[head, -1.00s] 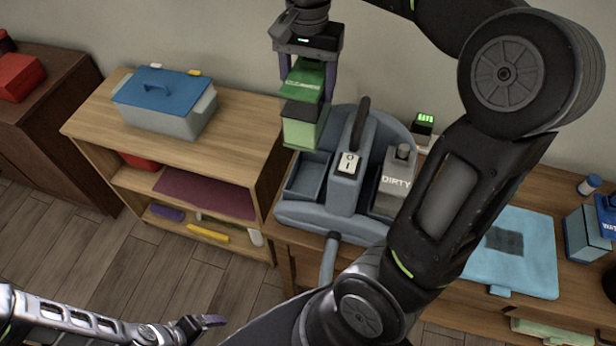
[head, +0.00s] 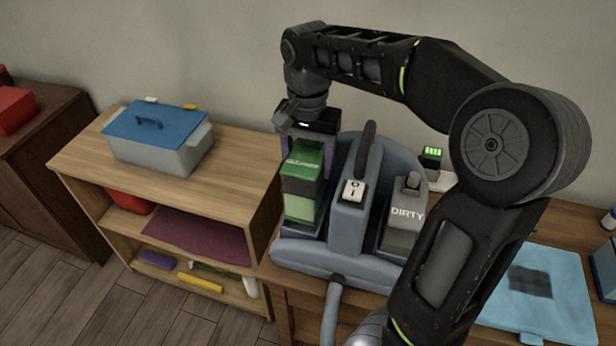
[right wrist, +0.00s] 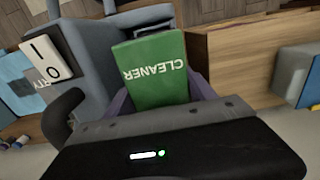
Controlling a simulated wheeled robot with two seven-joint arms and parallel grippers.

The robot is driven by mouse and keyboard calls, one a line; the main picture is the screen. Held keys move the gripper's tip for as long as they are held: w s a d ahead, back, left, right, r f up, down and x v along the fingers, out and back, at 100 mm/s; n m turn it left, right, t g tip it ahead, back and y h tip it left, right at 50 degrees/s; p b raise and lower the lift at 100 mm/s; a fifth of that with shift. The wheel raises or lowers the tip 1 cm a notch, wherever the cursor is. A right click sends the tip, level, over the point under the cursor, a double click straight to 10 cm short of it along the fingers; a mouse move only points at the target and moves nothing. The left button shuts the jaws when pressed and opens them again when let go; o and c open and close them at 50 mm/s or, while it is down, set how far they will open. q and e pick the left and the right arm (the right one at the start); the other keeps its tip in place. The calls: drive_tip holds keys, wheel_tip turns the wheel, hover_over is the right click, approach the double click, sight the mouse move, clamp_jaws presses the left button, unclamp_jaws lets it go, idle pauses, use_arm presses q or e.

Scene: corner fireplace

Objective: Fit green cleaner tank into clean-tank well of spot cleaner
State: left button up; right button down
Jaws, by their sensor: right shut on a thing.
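The green cleaner tank (head: 303,190) stands upright at the left side of the blue-grey spot cleaner (head: 350,245). Its lower end is down in the left well, whose floor is hidden; I cannot tell whether it is fully seated. My right gripper (head: 307,140) is shut on the tank's upper part from above. In the right wrist view the tank's green top (right wrist: 153,70), lettered CLEANER, lies between the fingers. The grey tank lettered DIRTY (head: 403,222) sits in the spot cleaner's right side. My left gripper is out of view.
A wooden shelf unit (head: 235,148) with a blue-lidded bin (head: 165,140) stands to the left. A light-blue folded cloth (head: 560,290) lies at the right. A small device with green bars (head: 432,158) is behind the spot cleaner. My right arm crosses over the spot cleaner's right side.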

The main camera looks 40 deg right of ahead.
drive_tip(key=shift+f, duration=2)
drive_tip(key=shift+f+b, duration=0.3)
drive_tip(key=shift+f, duration=0.2)
drive_tip(key=shift+c, duration=1.6)
unclamp_jaws()
